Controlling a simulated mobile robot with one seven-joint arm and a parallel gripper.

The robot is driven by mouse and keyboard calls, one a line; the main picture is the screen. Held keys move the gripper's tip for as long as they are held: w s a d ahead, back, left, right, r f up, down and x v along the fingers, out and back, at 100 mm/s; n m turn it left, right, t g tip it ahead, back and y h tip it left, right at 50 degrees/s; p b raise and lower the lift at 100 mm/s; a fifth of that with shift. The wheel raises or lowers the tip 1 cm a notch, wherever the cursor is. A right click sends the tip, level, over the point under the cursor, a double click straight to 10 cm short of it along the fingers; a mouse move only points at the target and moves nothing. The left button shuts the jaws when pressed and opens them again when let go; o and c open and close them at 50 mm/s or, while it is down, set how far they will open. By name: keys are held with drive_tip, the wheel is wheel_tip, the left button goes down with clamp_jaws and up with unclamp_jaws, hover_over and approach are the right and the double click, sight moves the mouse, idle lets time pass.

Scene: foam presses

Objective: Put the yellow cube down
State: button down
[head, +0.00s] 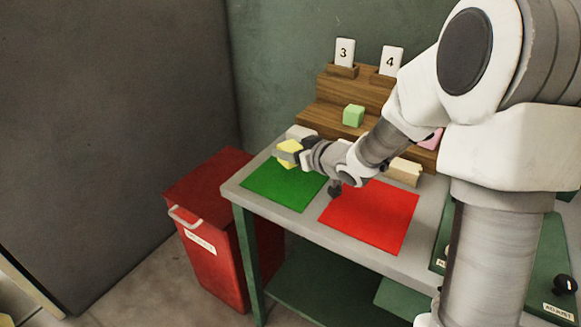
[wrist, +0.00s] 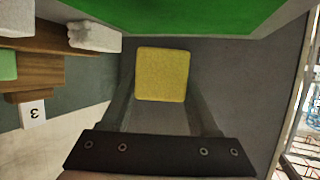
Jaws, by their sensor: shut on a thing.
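The yellow cube (head: 289,153) is between the fingers of my gripper (head: 287,150), above the far part of the green mat (head: 284,185) in the head view. The wrist view shows the yellow cube (wrist: 162,74) between the two fingers of my gripper (wrist: 164,85), which is shut on it. The green mat (wrist: 190,12) runs along the top of the wrist view, apart from the cube there. The cube's underside is hidden in the head view.
A red mat (head: 370,215) lies right of the green one on the grey table (head: 313,226). A stepped wooden rack (head: 330,105) behind holds a green block (head: 353,115) and cards 3 and 4. A whitish block (head: 300,132) stands near the gripper. A red bin (head: 213,245) stands left.

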wheel_tip(320, 180, down, 4)
drive_tip(key=shift+b, duration=0.8)
drive_tip(key=shift+r, duration=0.1)
